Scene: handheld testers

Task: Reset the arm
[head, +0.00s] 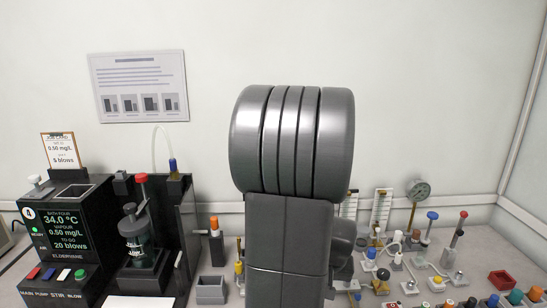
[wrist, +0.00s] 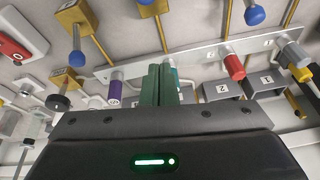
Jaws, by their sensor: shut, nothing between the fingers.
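My gripper (wrist: 160,84) shows in the wrist view, its two green fingers together with nothing between them. The fingers point at a metal plate (wrist: 205,54) that carries a purple-capped part (wrist: 115,90) to their left and a red-capped part (wrist: 234,66) to their right. I cannot tell whether the fingertips touch anything. In the head view my arm stands upright in the middle and hides part of the bench and wall; my gripper does not show there.
In the head view, a black tester with a screen (head: 66,235) stands at the left. A grey open box (head: 210,290) sits left of my arm.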

